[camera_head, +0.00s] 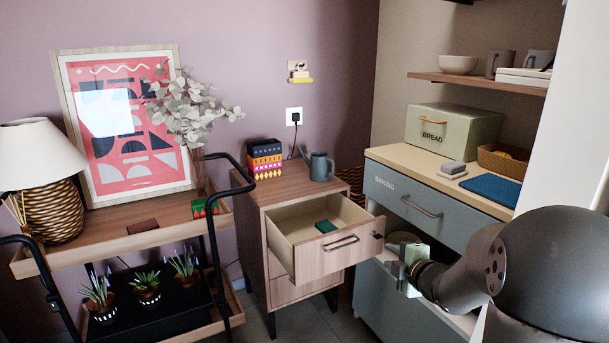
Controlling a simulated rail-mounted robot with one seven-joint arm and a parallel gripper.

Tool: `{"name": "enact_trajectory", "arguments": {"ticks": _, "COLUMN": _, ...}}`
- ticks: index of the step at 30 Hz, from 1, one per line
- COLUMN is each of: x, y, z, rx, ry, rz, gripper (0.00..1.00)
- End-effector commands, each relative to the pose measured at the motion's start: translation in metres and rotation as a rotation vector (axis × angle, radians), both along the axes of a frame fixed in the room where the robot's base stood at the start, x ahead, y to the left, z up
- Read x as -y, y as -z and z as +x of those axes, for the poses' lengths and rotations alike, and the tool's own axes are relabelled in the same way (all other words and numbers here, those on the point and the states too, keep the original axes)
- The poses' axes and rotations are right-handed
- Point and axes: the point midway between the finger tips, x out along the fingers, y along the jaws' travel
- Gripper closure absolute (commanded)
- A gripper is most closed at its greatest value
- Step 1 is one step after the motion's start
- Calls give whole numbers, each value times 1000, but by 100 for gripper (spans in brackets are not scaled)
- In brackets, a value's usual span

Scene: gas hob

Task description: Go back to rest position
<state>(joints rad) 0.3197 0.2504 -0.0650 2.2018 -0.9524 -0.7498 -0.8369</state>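My gripper (384,243) is at the end of my dark arm, which reaches in from the lower right. It is just right of the open top drawer (318,262) of the wooden cabinet, close to the drawer's front right corner. I cannot tell whether it touches the drawer, and its fingers are too small to read as open or shut. The drawer has a metal handle (341,243), and a small dark green item (326,226) lies inside. Another drawer below it looks closed.
A blue-grey unit labelled BAKING (400,196) stands right, bearing a bread box (452,137). Left is a trolley (110,240) with a lamp (37,165), a framed picture (125,125) and potted plants (145,286). A mug (321,167) stands on the cabinet. Some floor shows below the drawers.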

Motion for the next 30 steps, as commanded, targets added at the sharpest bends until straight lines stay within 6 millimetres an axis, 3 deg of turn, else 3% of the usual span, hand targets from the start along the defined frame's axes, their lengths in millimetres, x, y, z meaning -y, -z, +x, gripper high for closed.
{"name": "enact_trajectory", "arguments": {"ticks": 1, "x": -3, "y": -49, "z": -8, "rx": -54, "ry": 89, "rz": 43, "gripper": 71}}
{"name": "enact_trajectory", "arguments": {"ticks": 3, "x": -1, "y": -79, "z": -24, "rx": -156, "ry": 246, "rz": 129, "gripper": 71}}
{"name": "enact_trajectory", "arguments": {"ticks": 8, "x": -10, "y": -130, "z": -87, "rx": -401, "ry": 597, "rz": 351, "gripper": 71}}
{"name": "enact_trajectory", "arguments": {"ticks": 15, "x": -60, "y": -195, "z": -225, "rx": -815, "ry": 1078, "rz": 660, "gripper": 71}}
{"name": "enact_trajectory", "arguments": {"ticks": 18, "x": -82, "y": -212, "z": -274, "rx": -959, "ry": 1218, "rz": 727, "gripper": 71}}
{"name": "enact_trajectory", "arguments": {"ticks": 21, "x": -98, "y": -223, "z": -307, "rx": -1062, "ry": 1311, "rz": 761, "gripper": 71}}
{"name": "enact_trajectory", "arguments": {"ticks": 25, "x": -108, "y": -229, "z": -328, "rx": -1129, "ry": 1369, "rz": 776, "gripper": 71}}
{"name": "enact_trajectory", "arguments": {"ticks": 30, "x": -110, "y": -227, "z": -332, "rx": -1143, "ry": 1383, "rz": 779, "gripper": 71}}
